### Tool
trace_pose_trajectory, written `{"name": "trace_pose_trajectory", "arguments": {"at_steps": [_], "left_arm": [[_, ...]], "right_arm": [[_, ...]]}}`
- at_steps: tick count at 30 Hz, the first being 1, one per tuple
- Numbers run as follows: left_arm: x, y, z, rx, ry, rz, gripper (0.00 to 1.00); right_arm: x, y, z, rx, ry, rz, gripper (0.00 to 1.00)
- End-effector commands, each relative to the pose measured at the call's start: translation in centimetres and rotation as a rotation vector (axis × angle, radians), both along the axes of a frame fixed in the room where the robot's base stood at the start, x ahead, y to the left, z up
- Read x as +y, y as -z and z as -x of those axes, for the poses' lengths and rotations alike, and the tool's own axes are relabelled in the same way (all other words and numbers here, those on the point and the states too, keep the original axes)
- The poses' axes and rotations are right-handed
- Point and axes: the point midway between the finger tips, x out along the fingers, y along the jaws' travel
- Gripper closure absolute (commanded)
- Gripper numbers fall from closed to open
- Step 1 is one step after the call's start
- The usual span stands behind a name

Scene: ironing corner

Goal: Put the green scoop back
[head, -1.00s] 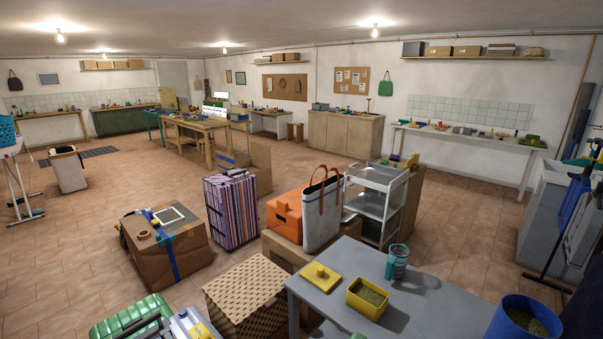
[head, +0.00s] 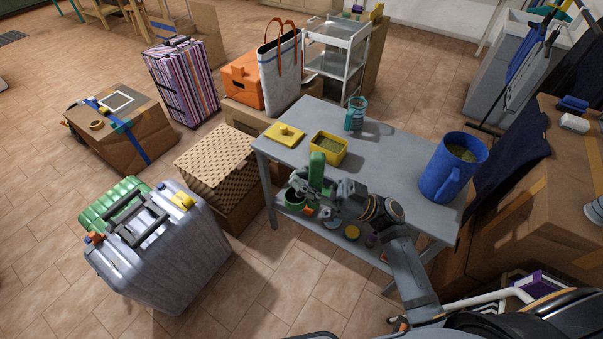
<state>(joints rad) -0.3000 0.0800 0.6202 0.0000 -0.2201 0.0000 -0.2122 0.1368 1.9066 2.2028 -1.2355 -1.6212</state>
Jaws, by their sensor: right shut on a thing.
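My right gripper (head: 320,189) comes in from the lower right and is shut on the green scoop (head: 317,168) near the front edge of the grey table. The scoop's green part stands up above the fingers; its lower part is hidden by the gripper. On the table, a yellow tub (head: 341,153) of greenish grains stands open just behind the scoop. Its yellow lid (head: 285,135) seems to lie to the left. A blue jug (head: 440,178) with similar contents stands at the right, and a teal cup (head: 355,114) at the back. My left gripper is out of view.
The grey table (head: 395,150) has clear room between tub and jug. Its lower shelf holds several small things, including a green pot (head: 293,198). A grey suitcase (head: 160,255) and a woven-pattern box (head: 215,158) stand to the left. A cardboard box (head: 540,190) stands at the right.

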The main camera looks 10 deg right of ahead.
Motion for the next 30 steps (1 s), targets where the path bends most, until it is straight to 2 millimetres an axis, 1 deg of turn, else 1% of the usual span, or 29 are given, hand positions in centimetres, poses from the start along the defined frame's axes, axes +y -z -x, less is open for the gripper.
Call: {"name": "trace_pose_trajectory", "arguments": {"at_steps": [1, 3, 6, 9, 13, 17, 20, 24, 30], "left_arm": [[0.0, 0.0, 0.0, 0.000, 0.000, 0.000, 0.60], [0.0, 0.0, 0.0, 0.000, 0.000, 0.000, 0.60], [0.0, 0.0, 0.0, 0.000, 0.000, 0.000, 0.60], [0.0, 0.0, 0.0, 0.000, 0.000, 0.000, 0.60], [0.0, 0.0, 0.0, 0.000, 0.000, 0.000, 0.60], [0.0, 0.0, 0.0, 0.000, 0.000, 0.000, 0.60], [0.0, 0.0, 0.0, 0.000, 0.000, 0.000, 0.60], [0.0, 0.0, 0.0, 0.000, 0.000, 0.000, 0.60], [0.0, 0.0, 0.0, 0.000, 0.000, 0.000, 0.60]], "right_arm": [[0.1, -0.9, -0.1, -0.008, -0.074, 0.000, 1.00], [0.3, -1.9, 0.0, -0.006, -0.173, -0.001, 1.00], [0.5, -2.8, 0.2, -0.002, -0.278, -0.002, 1.00], [0.6, -3.3, 0.4, 0.000, -0.337, -0.001, 1.00], [0.6, -3.4, 0.4, 0.002, -0.357, -0.001, 1.00], [1.0, -3.0, -0.1, 0.001, -0.390, -0.003, 1.00], [1.8, -2.2, -0.8, 0.001, -0.465, -0.005, 1.00], [2.9, -0.7, -2.0, 0.002, -0.586, -0.004, 1.00], [4.1, 0.8, -3.1, 0.003, -0.707, -0.002, 1.00]]}}
